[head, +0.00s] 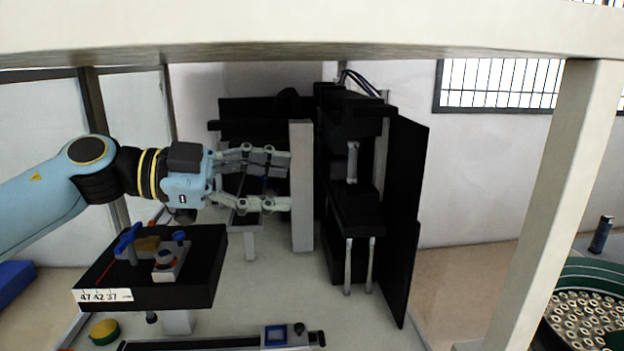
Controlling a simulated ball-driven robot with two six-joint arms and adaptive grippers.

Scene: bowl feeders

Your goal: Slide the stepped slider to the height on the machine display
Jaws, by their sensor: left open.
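My left gripper (288,180) is open, its two fingers one above the other and pointing right. The fingertips are close to a pale upright post (302,225); I cannot tell whether they touch it. Small grey and dark parts show between and behind the fingers, partly hidden by them. I cannot say for sure which part is the stepped slider. A small blue-framed unit (275,335), perhaps a display, sits on a dark rail at the bottom edge; no reading is legible on it. My right gripper is not in view.
A black machine frame (403,200) stands right of the post. A black fixture box (200,285) with blue handles (128,240) and a white number label (103,295) stands below my left arm. A pale beam crosses the top, and a post (550,210) stands at right before a green bowl (590,275) of parts.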

